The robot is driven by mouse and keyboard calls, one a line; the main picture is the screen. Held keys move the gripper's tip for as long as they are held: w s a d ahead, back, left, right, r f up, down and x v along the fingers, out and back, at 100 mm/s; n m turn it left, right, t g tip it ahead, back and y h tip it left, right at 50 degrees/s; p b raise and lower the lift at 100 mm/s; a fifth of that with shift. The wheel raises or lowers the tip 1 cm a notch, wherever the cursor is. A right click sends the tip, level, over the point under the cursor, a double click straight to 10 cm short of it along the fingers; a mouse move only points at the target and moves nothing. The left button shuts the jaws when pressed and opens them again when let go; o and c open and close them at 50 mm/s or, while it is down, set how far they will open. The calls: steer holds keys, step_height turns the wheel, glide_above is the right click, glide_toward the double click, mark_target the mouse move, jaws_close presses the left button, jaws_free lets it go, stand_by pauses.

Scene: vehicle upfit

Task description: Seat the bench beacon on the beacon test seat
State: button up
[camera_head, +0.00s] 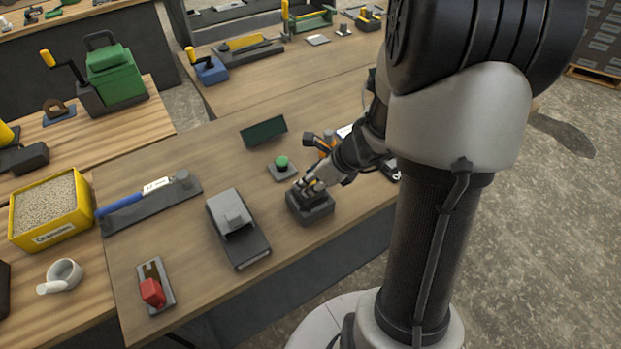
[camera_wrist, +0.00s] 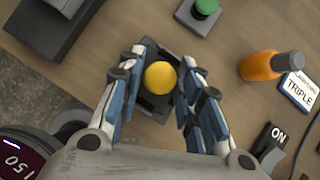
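The bench beacon (camera_wrist: 160,77), a yellow dome, sits between the fingers of my gripper (camera_wrist: 162,62) in the wrist view. In the head view my gripper (camera_head: 309,185) is right over that dark block (camera_head: 312,209) near the bench's front edge.
A green button (camera_head: 282,163) is just behind, and a grey box device (camera_head: 238,228) is to the left. An orange bottle-like item (camera_wrist: 259,67), a TRIPLE label (camera_wrist: 300,90) and an ON switch (camera_wrist: 270,140) are to the right in the wrist view. Bare wood lies between them.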

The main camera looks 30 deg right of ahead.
steer(key=shift+p+v, duration=0.7)
steer(key=shift+v, duration=0.35)
steer(key=shift+o, duration=0.6)
steer(key=o, duration=0.5)
steer(key=shift+c, duration=0.2)
steer(key=shift+c, duration=0.6)
steer(key=c, duration=0.5)
steer(key=shift+o, duration=0.2)
steer(key=shift+s+r, duration=0.1)
